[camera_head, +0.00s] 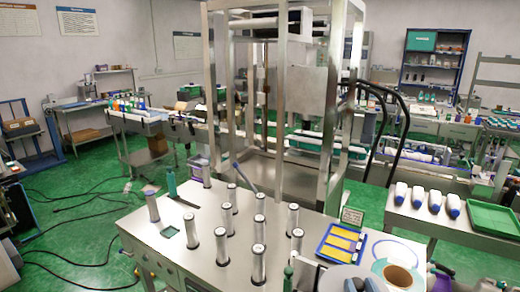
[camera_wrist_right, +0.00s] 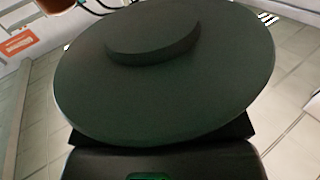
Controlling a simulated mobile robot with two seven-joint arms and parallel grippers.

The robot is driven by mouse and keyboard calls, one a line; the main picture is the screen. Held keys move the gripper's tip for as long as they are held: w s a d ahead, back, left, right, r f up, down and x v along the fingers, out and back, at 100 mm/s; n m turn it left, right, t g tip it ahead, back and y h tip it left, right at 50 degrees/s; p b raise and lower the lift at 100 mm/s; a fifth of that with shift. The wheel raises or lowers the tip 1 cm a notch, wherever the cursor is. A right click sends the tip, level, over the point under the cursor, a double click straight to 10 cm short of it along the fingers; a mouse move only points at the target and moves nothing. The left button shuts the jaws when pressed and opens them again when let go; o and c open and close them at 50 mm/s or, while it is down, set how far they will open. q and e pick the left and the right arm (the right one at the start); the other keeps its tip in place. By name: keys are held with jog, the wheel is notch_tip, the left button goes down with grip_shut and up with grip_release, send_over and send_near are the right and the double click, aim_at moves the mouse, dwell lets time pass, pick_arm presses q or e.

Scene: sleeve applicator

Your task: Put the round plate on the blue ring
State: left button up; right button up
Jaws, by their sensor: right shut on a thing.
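The round plate is a flat grey disc; it shows in the head view (camera_head: 335,280) at the bottom edge, partly cut off. It fills much of the right wrist view (camera_wrist_right: 165,85), where it looks dark grey-green with a curved raised part on its face. My right gripper (camera_head: 366,286) is shut on the plate and holds it at the near right corner of the steel table. The blue ring (camera_head: 402,239) shows as a thin pale-blue arc on the table, just beyond the plate and to its right; its near part is hidden. My left gripper is not in view.
A steel table (camera_head: 190,246) bears several upright silver cylinders. A blue tray with yellow pieces (camera_head: 341,244) lies left of the ring, with a small sign behind it. A brown roll (camera_head: 398,276) sits close to the ring. A metal frame (camera_head: 335,120) rises behind the table.

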jog(key=s+a+r+n+g+y, duration=0.2)
jog(key=a+r+n+g+y, duration=0.2)
jog(key=a+r+n+y, duration=0.65)
jog(key=w+a+f+n+g+y, duration=0.2)
jog(key=w+a+f+g+y, duration=0.2)
jog(key=a, duration=0.4)
jog(key=shift+w+f+g+y, duration=0.4)
jog(key=shift+g+y, duration=0.35)
jog(key=shift+g, duration=0.15)
jog(key=shift+a, duration=0.1)
